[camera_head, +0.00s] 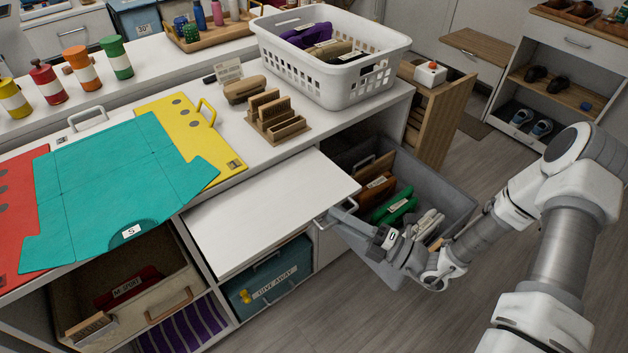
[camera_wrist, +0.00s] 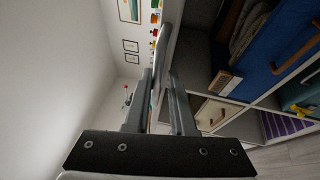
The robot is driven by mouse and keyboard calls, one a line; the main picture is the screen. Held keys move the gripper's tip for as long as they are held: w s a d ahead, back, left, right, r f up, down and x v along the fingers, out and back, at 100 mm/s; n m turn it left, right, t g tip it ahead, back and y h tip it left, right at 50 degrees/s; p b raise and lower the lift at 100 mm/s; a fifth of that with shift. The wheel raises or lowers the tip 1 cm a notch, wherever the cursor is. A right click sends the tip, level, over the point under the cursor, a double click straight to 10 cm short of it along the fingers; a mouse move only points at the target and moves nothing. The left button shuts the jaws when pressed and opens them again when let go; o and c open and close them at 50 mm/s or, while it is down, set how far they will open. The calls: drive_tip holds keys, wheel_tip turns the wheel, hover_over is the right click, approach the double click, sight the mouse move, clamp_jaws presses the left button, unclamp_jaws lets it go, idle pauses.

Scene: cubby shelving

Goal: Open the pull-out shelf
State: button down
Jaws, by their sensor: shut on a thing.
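The white pull-out shelf (camera_head: 275,205) sticks out from the counter front in the head view, its flat top bare. Its metal handle (camera_head: 350,206) is at the front edge, towards the right corner. My gripper (camera_head: 338,217) reaches in from the right and is shut on this handle, which it partly hides. In the wrist view my gripper's two fingers (camera_wrist: 162,82) point away from the camera and lie close together.
A grey open bin (camera_head: 440,185) with folders stands right of the shelf, below my forearm. A teal bin (camera_head: 270,280) and a beige bin (camera_head: 125,285) sit below. Floor in front is clear.

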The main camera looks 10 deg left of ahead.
drive_tip(key=s+d+p, duration=0.2)
drive_tip(key=s+d, duration=0.6)
drive_tip(key=d, duration=0.1)
drive_tip(key=shift+d+r+y, duration=0.2)
drive_tip(key=shift+r+y, duration=0.1)
drive_tip(key=shift+r, duration=0.15)
drive_tip(key=c, duration=0.9)
unclamp_jaws()
drive_tip(key=shift+f, duration=0.1)
drive_tip(key=shift+f, duration=0.1)
drive_tip(key=shift+d, duration=0.15)
drive_tip(key=v, duration=1.7)
drive_tip(key=shift+d, duration=0.15)
